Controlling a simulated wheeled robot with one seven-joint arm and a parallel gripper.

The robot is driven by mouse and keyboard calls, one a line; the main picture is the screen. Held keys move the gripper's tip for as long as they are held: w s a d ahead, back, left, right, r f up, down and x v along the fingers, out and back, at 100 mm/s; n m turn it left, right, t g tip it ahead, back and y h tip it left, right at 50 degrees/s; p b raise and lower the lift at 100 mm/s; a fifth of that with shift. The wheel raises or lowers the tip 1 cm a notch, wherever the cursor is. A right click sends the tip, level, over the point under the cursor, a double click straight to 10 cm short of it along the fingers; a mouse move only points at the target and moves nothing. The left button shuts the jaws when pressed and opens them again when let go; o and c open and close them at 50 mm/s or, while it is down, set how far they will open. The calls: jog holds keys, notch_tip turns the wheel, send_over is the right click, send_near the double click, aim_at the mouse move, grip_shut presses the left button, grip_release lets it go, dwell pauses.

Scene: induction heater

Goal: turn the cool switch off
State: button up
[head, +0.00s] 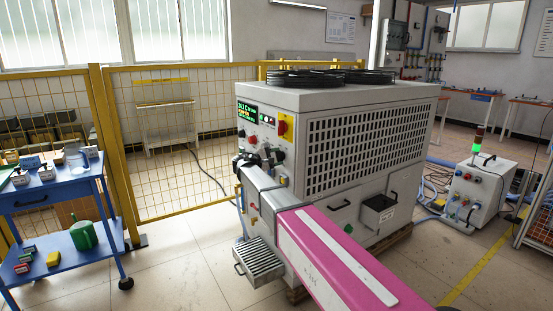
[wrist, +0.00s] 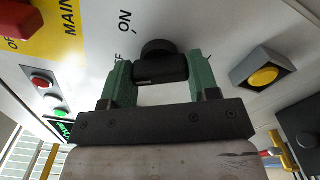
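The black knob (wrist: 160,66) sits on the white panel at the middle of the wrist view. An "ON" label is beside it, and another label is mostly hidden behind my finger. No "cool" lettering is readable. My gripper (wrist: 158,68) has a green finger on each side of the knob's grip, and both appear to touch its ends with no visible gap. In the head view, my gripper (head: 256,158) is at the machine's front panel, where its fingers and the knob cannot be made out clearly.
A red main switch (head: 282,126) is on the machine's (head: 350,97) panel. Near the knob are a yellow button (wrist: 263,76), a red button (wrist: 40,82) and a green button (wrist: 60,113). A blue cart (head: 60,192) and a yellow fence (head: 165,212) stand left.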

jog(key=m, duration=0.4)
dwell(0.3)
jog(key=o, duration=0.9)
jog(key=shift+o, duration=0.2)
jog(key=shift+s, duration=0.1)
jog(key=v, duration=1)
jog(key=shift+s+a, duration=0.25)
jog(key=shift+a, duration=0.1)
